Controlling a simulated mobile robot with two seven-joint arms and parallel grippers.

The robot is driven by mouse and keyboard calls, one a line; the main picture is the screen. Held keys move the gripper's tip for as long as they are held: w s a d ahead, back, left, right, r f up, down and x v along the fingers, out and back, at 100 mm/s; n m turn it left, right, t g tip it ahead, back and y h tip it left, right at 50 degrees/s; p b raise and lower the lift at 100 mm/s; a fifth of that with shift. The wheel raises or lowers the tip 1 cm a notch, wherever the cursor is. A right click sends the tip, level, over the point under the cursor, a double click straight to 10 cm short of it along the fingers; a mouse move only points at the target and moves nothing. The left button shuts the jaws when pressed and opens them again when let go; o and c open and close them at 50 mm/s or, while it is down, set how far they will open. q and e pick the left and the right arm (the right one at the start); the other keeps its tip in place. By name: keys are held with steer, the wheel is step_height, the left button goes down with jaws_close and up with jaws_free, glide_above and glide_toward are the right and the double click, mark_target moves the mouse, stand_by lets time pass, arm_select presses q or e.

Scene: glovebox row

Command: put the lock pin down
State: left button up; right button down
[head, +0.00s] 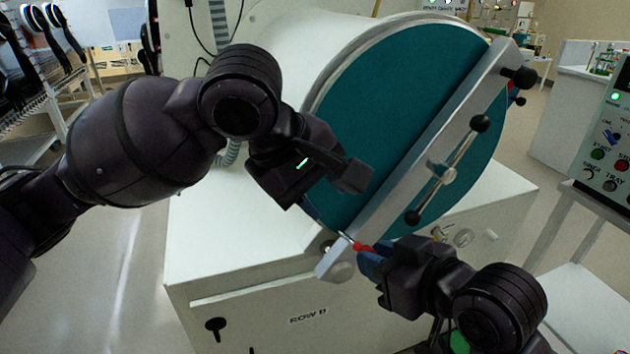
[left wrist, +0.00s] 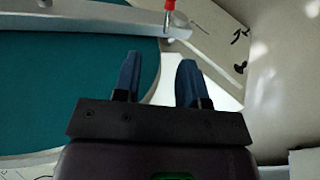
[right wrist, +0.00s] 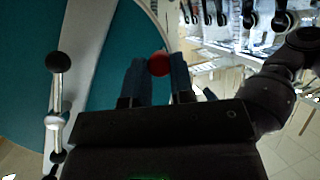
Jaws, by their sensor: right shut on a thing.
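The lock pin (head: 361,246) has a red head and a thin metal shaft. My right gripper (head: 368,262) is shut on its red head, which also shows between the fingers in the right wrist view (right wrist: 159,63). The shaft points at the lower end of the grey door bar (head: 335,258); in the left wrist view the pin (left wrist: 168,8) meets the bar's end, and I cannot tell whether its tip is inside. My left gripper (left wrist: 158,78) is open and empty, in front of the teal door (head: 370,120), up and left of the pin in the head view.
A handle with black knobs (head: 449,172) sits on the bar, above my right gripper. The white cabinet (head: 240,270) lies below the door, its top partly bare at the left. A control panel (head: 612,140) stands at the right edge.

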mark_target(344, 236)
arm_select(q)
steer(key=shift+n+y, duration=0.4)
steer(key=shift+y, duration=0.1)
steer(key=x, duration=1)
jaws_close()
arm_select(e)
steer(key=c, duration=0.9)
jaws_free()
